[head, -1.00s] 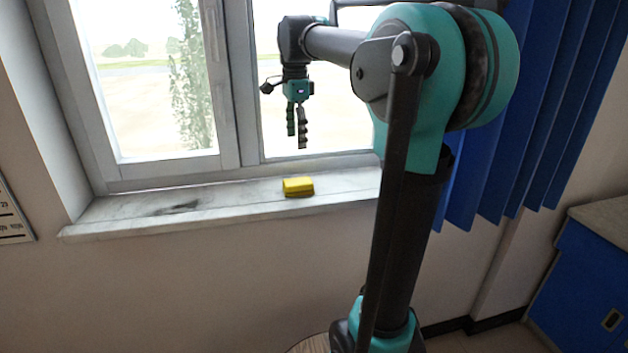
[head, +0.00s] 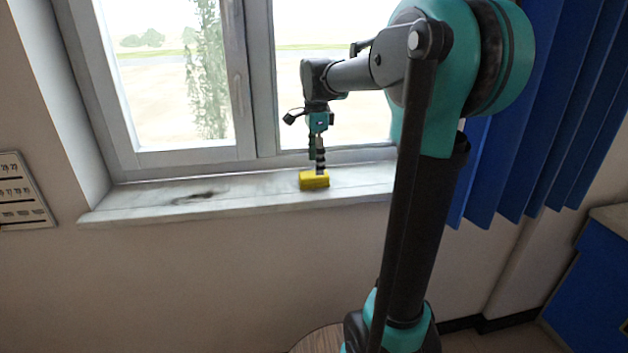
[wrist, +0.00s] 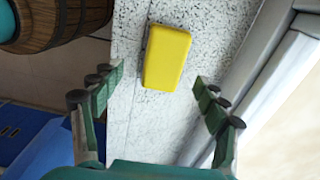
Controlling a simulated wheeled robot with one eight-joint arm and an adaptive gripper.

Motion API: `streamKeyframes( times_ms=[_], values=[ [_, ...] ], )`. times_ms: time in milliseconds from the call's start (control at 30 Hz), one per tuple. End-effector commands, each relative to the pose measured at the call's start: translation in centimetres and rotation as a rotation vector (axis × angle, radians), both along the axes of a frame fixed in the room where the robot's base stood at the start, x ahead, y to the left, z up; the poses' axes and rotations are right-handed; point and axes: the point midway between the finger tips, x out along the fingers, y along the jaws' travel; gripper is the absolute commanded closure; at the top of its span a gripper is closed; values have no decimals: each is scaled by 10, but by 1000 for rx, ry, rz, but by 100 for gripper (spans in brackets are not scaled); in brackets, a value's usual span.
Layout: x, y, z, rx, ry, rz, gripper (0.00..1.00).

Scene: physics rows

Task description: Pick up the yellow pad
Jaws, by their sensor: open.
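The yellow pad (head: 314,181) is a small block lying on the window sill (head: 250,197). My gripper (head: 317,168) points down just above it in the head view, and its fingers overlap the pad's upper edge there. In the wrist view the pad (wrist: 167,57) lies on the speckled pale sill (wrist: 135,125), beyond and between the fingertips. My gripper (wrist: 158,82) is open there, one finger on each side, with nothing held. I cannot tell the exact height of the fingertips above the pad.
The window frame (head: 247,85) rises behind the sill, and blue curtains (head: 535,110) hang at the right. The sill left of the pad is clear apart from a dark stain. A wooden barrel (wrist: 60,22) stands below the sill in the wrist view.

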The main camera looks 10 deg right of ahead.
Motion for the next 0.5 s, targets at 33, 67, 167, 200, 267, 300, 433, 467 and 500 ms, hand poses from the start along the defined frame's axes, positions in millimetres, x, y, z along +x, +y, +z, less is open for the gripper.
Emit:
streamKeyframes(
  times_ms=[33, 67, 167, 200, 267, 300, 433, 467, 500],
  values=[
    [1, 0, -4, 0, 0, 0, 26],
    [2, -1, -7, 0, 0, 0, 26],
    [4, -2, -22, 0, 0, -1, 26],
    [5, -3, -28, 0, 0, -1, 26],
    [6, -3, -36, 0, 0, 0, 26],
    [6, -3, -41, 0, 0, 0, 26],
    [5, -3, -50, 0, 0, 0, 26],
    [5, -3, -50, 0, 0, 0, 26],
    [5, -3, -51, 0, 0, 0, 26]
  ],
)
